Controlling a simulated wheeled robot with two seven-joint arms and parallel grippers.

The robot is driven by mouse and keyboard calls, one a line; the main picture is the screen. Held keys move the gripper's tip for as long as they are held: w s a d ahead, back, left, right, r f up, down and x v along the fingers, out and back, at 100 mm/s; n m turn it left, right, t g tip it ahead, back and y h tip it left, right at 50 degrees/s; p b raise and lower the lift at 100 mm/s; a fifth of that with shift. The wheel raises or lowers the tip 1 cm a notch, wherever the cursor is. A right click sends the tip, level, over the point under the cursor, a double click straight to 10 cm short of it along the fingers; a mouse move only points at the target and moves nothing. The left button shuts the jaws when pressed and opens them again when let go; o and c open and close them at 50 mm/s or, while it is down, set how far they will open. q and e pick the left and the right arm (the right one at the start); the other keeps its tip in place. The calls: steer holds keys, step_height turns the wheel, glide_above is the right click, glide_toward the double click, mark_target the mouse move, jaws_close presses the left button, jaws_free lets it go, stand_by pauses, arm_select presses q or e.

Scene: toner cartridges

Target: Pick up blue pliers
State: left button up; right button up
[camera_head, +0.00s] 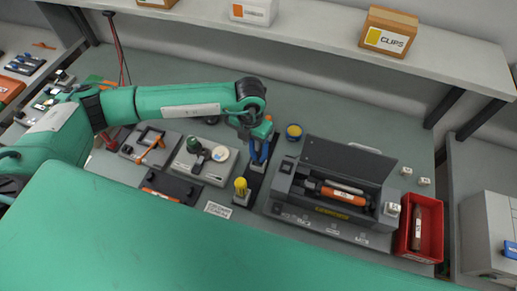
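The blue pliers (258,155) show upright above a dark strip-shaped holder (251,181) at the middle of the bench. My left gripper (262,133) reaches in from the left and is right at the top of the blue pliers. The gripper's fingers are small and partly hidden by the wrist, so I cannot tell whether they are closed on the pliers or only around them. My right gripper is not in view.
A yellow-topped tool (240,187) stands close in front. An open grey case (328,190) with an orange cartridge (343,195) and a red bin (420,228) are to the right. Grey trays (205,160) lie left. A shelf (300,28) runs behind.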

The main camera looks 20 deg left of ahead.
arm_select(q)
steer(key=shift+f, duration=0.85)
steer(key=shift+c, duration=0.5)
jaws_close()
steer(key=shift+r, duration=0.1)
